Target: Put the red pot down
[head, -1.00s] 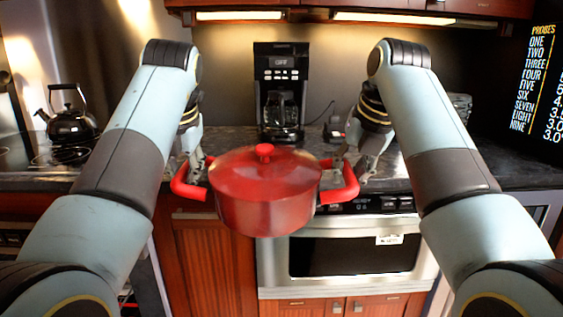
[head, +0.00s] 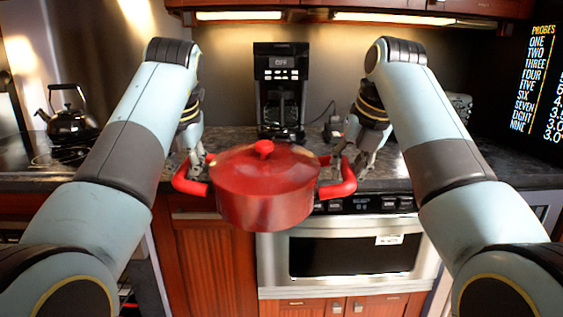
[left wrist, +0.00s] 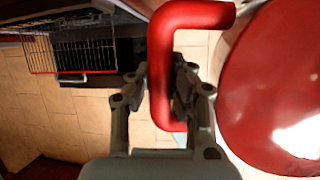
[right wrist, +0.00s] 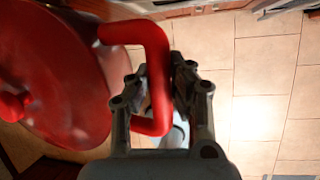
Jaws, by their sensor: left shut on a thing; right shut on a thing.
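The red pot (head: 262,195) with its lid on is held in the air in front of the counter in the head view. My left gripper (head: 194,165) is shut on its left handle; the left wrist view shows the fingers (left wrist: 162,90) around the red handle (left wrist: 165,50). My right gripper (head: 345,165) is shut on its right handle; the right wrist view shows the fingers (right wrist: 162,88) around that handle (right wrist: 157,50). The pot looks about level.
The dark counter (head: 225,138) runs behind the pot. A coffee maker (head: 280,90) stands on it at the back. A black kettle (head: 70,118) is at the left by the stove. Tiled floor (right wrist: 260,70) lies below.

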